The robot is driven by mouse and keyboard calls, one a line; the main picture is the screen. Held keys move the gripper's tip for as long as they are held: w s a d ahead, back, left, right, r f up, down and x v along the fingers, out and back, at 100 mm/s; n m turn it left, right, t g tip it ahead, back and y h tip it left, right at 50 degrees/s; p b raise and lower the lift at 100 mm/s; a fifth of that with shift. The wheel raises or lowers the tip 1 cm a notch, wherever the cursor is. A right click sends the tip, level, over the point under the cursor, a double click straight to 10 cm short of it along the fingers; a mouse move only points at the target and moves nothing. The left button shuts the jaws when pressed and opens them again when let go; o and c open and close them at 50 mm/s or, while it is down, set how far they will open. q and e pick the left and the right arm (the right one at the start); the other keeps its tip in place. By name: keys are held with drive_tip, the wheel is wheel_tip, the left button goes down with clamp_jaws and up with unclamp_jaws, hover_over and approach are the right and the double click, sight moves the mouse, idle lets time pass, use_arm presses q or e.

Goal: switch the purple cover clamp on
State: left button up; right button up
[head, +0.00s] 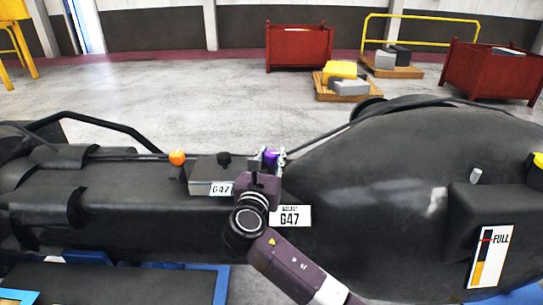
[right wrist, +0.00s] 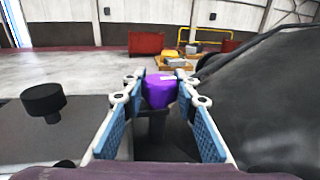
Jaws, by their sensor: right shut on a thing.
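The purple cover clamp (head: 271,157) sits on top of the dark machine, beside a grey box marked G47. In the right wrist view the purple clamp (right wrist: 159,90) stands on a dark post between the two blue-padded fingers. My right gripper (head: 267,158) is shut on the clamp; its fingertips (right wrist: 160,80) lie on either side of the purple part. The clamp's lower part is partly hidden by the gripper in the head view. My left gripper does not show.
An orange knob (head: 177,157) and a black knob (head: 224,159) stand left of the clamp; the black knob also shows in the right wrist view (right wrist: 43,99). A large rounded dark body (head: 390,170) rises at the right. Red bins (head: 299,48) and loaded pallets stand far behind on open floor.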

drive_tip(key=shift+h, duration=0.3)
drive_tip(key=o, duration=1.2)
drive_tip(key=v, duration=1.2)
